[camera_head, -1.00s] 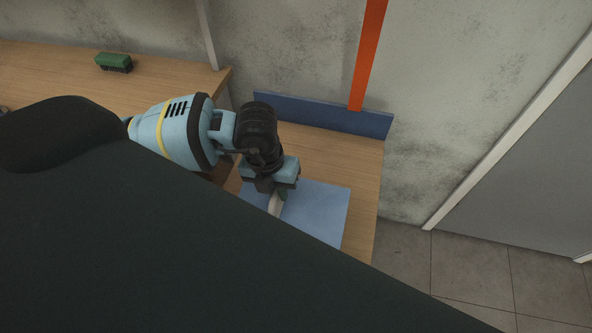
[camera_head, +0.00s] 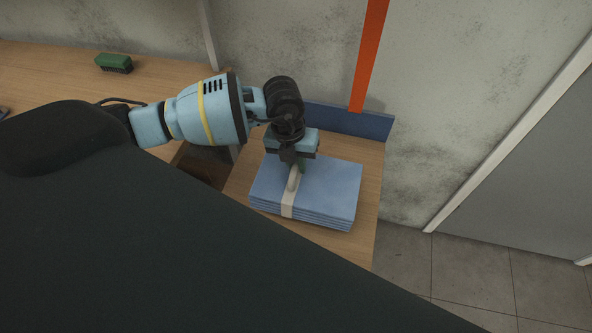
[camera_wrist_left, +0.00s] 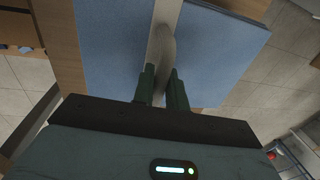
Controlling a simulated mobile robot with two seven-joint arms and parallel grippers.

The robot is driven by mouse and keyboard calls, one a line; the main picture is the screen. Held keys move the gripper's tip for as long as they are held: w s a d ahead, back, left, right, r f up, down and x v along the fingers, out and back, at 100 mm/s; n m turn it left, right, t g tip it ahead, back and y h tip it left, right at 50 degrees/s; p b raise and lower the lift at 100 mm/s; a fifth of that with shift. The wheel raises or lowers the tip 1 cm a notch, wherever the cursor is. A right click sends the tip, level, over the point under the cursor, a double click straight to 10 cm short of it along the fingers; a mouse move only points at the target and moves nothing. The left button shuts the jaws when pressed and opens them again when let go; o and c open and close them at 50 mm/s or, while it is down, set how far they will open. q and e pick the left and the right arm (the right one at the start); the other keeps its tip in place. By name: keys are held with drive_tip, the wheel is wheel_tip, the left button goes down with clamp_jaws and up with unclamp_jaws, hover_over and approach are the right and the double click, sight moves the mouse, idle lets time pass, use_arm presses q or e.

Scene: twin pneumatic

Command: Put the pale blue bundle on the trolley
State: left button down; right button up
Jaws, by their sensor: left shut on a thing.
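The pale blue bundle (camera_head: 332,190) is a neat stack of flat blue sheets or cloths with a cream band (camera_head: 288,207) around it. It is over the wooden top with the blue back board. My left gripper (camera_head: 297,170) is above the bundle, shut on the band's raised loop. The left wrist view shows the dark green fingers (camera_wrist_left: 163,82) on either side of the loop, with the bundle (camera_wrist_left: 110,45) beyond. The bundle seems raised off the wood, but the gap below is hard to judge. I cannot identify the trolley for sure. My right gripper is not in view.
The wooden top (camera_head: 368,200) has a blue back board (camera_head: 350,121) against the wall. A wooden bench (camera_head: 60,75) with a green brush-like block (camera_head: 114,63) lies to the left. Tiled floor (camera_head: 460,270) is open at right. A frame (camera_wrist_left: 295,150) shows low in the wrist view.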

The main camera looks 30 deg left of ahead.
use_arm(q)
drive_tip(key=shift+s+f, duration=0.1)
drive_tip(key=shift+f, duration=1.4)
drive_tip(key=c, duration=1.4)
unclamp_jaws()
drive_tip(key=shift+f, duration=0.1)
wheel_tip(320, 180, up, 12)
drive_tip(key=a, duration=0.1)
drive_tip(key=shift+s+a+p, duration=0.25)
drive_tip(key=shift+p, duration=0.2)
